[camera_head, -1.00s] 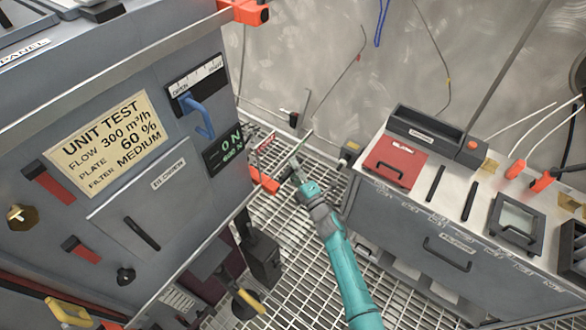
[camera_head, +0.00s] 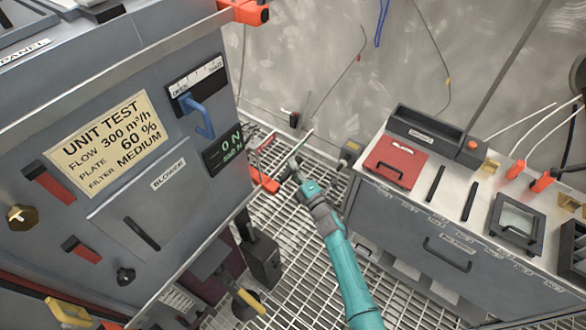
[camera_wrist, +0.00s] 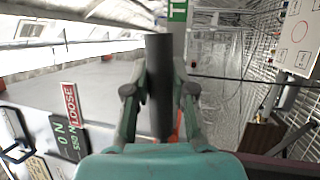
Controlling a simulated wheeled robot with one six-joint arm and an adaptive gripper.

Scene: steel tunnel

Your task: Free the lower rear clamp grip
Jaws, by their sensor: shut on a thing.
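My gripper (camera_head: 292,168) reaches to the rear lower corner of the grey unit (camera_head: 150,160), beside an orange-red clamp part (camera_head: 264,181). In the wrist view my gripper (camera_wrist: 160,95) is shut on a dark grey cylindrical grip (camera_wrist: 159,70), with one finger on each side. The grip stands upright in that picture, and its far mounting is hidden. A red LOOSE label (camera_wrist: 69,104) and a small display (camera_wrist: 70,140) show to its left. A green label (camera_wrist: 178,11), cut off, is behind its top. The display also shows in the head view (camera_head: 223,149).
A blue lever (camera_head: 198,117) sticks out of the unit above the display. Another orange clamp (camera_head: 245,11) is at the unit's top corner. A grey bench (camera_head: 425,235) with a red lid (camera_head: 396,163) stands to the right. Grating floor (camera_head: 300,255) lies between.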

